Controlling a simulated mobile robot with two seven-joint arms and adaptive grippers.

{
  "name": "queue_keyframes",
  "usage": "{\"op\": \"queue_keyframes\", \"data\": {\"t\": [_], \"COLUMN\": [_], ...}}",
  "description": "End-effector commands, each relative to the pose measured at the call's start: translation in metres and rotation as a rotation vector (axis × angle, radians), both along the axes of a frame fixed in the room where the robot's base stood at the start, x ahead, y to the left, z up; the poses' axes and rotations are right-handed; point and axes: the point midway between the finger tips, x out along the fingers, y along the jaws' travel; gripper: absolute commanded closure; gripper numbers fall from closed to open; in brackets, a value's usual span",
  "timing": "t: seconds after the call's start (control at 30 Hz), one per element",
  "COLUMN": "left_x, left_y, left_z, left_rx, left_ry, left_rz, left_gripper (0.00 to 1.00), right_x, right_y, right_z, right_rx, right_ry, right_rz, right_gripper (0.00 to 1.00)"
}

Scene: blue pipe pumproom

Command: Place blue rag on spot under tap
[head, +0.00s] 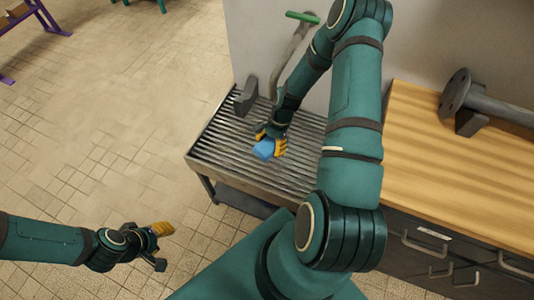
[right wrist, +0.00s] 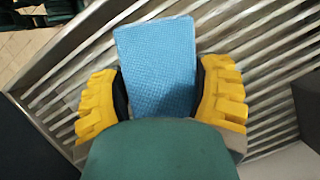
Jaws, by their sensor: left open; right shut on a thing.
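The blue rag (head: 264,149) is a small folded block over the grated metal drain table. It also shows in the right wrist view (right wrist: 157,62) with a woven texture. My right gripper (head: 271,142) is shut on it, with a yellow finger on each side. Whether the rag touches the grate is hard to tell. The tap (head: 293,55) is a grey bent pipe with a green handle (head: 302,17), standing behind the grate and partly hidden by my right arm. The spot under the tap cannot be made out. My left gripper (head: 160,243) is open and empty over the tiled floor.
The slatted grate (head: 225,145) is mostly bare and carries a dark grey block (head: 246,96) at its back left. A wooden counter (head: 430,150) with drawers stands to the right, with a flanged pipe (head: 480,100) on it.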

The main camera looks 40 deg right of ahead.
Motion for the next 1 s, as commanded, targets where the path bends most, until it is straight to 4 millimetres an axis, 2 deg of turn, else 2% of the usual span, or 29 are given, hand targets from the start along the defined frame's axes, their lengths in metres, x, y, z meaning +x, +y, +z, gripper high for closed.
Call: {"op": "queue_keyframes", "data": {"t": [0.03, 0.1, 0.37, 0.6, 0.97, 1.0], "left_x": [0.001, 0.001, 0.003, 0.004, 0.005, 0.005], "left_y": [0.000, 0.000, 0.000, 0.001, 0.001, 0.001], "left_z": [-0.005, -0.007, -0.011, -0.019, -0.021, -0.021], "left_rx": [0.000, 0.000, 0.001, 0.002, 0.002, 0.002], "left_ry": [-0.002, -0.003, -0.006, -0.009, -0.010, -0.010], "left_rz": [0.001, 0.001, 0.001, 0.003, 0.003, 0.003], "left_gripper": [0.53, 0.53, 0.53, 0.53, 0.53, 0.53], "right_x": [0.000, 0.000, 0.000, 0.000, 0.000, 0.000], "right_y": [0.001, 0.001, 0.000, 0.000, 0.000, 0.000], "right_z": [-0.014, -0.025, -0.044, -0.074, -0.077, -0.077], "right_rx": [0.002, 0.001, 0.000, 0.000, 0.000, 0.000], "right_ry": [0.002, 0.000, 0.000, 0.000, -0.001, -0.001], "right_rz": [0.002, 0.000, 0.000, 0.001, 0.002, 0.002], "right_gripper": [0.72, 0.72, 0.72, 0.72, 0.72, 0.22]}}
